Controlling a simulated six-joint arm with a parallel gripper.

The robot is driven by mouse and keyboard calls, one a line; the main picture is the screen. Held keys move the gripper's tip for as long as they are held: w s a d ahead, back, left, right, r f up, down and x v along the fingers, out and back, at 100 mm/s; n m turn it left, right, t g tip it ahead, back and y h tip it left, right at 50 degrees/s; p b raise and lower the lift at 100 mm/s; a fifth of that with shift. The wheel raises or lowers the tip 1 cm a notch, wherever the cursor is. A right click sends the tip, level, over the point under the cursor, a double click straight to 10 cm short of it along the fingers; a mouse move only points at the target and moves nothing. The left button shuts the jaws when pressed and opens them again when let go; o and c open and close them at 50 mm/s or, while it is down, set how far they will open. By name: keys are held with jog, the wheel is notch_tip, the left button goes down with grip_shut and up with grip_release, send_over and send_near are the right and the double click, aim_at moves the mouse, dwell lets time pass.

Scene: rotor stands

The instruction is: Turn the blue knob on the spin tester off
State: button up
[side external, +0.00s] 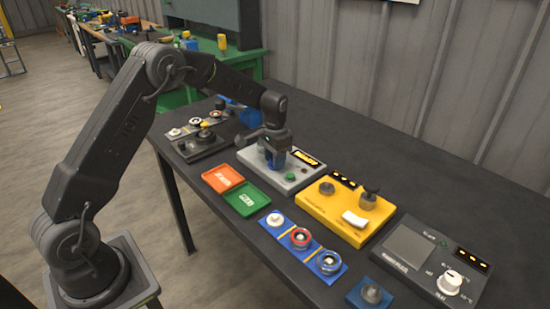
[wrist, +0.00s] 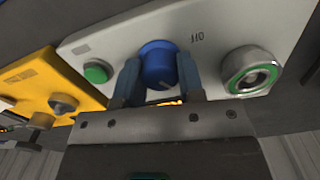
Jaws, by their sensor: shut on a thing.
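The spin tester is a light grey box (side external: 252,160) in the middle of the table. It also fills the upper part of the wrist view (wrist: 210,28). Its blue knob (wrist: 158,62) sits between the two fingers of my gripper (wrist: 160,82), which is shut on it. A dark pointer mark shows on the knob's lower part, and the word "off" is printed to its upper right. A green button (wrist: 97,72) is left of the knob and a round metal seat with a green ring (wrist: 251,72) is right of it.
A yellow device (side external: 325,222) stands to the right of the tester, with a black scale (side external: 412,243) beyond it. Orange (side external: 222,178) and green (side external: 246,198) trays lie in front. A blue rack (side external: 300,252) holds several rotors. A dark stand (side external: 200,146) is at the left.

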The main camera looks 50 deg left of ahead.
jog(key=n, duration=1.1)
jog(key=shift+n, duration=2)
jog(key=o, duration=0.9)
notch_tip(320, 180, up, 14)
jog(key=shift+f, duration=0.1)
